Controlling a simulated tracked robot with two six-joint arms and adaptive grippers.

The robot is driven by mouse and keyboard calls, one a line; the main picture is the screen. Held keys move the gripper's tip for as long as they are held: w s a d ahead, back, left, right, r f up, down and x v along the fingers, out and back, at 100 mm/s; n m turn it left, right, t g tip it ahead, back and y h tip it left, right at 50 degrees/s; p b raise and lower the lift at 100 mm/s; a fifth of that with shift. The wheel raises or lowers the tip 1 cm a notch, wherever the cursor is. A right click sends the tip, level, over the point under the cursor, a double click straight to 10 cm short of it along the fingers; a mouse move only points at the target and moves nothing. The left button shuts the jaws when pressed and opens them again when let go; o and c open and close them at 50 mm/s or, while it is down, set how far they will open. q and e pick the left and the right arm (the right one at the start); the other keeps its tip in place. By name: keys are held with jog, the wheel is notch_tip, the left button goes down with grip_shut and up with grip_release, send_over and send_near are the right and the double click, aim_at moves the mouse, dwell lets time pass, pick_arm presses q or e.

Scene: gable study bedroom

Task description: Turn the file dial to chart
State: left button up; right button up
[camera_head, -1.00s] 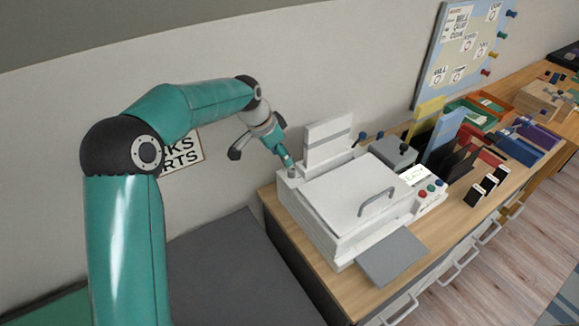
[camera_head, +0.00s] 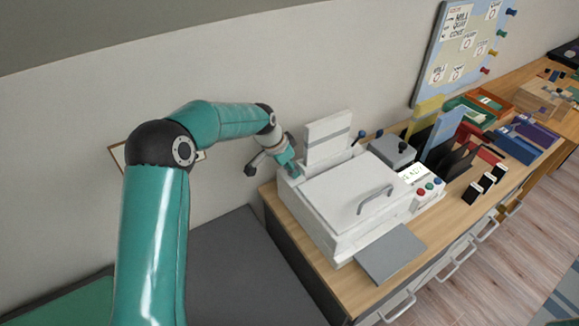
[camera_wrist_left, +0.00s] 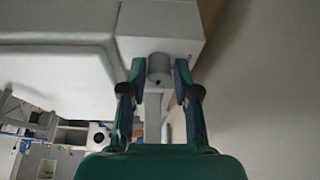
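The white machine (camera_head: 345,195) on the wooden cabinet has a small grey round knob at its back left corner, which I take as the file dial (camera_wrist_left: 159,69). In the head view my left gripper (camera_head: 294,171) comes down over that corner and hides most of the dial. The display (camera_head: 413,174) on the machine's right side shows text too small to read surely. My right gripper is out of view.
A lid with a grey handle (camera_head: 375,199) covers the machine's top, and an upright white panel (camera_head: 328,138) stands close behind my gripper. A grey plate (camera_head: 390,254) lies in front. Folders and trays fill the right. A pinboard (camera_head: 462,45) hangs on the wall.

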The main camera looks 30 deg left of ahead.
pick_arm(q)
grip_shut()
jog(key=shift+w+a+m+h+b, duration=0.1)
jog(key=shift+m+h+b, duration=0.3)
jog(key=shift+m+b, duration=0.55)
jog(key=shift+r+m+g+h, duration=0.15)
jog(key=shift+m+g+h, duration=0.25)
jog(key=shift+m, duration=1.05)
jog(key=shift+a, duration=0.1)
jog(key=o, duration=0.5)
grip_release()
jog(key=v, duration=1.1)
jog(key=shift+r, duration=0.45)
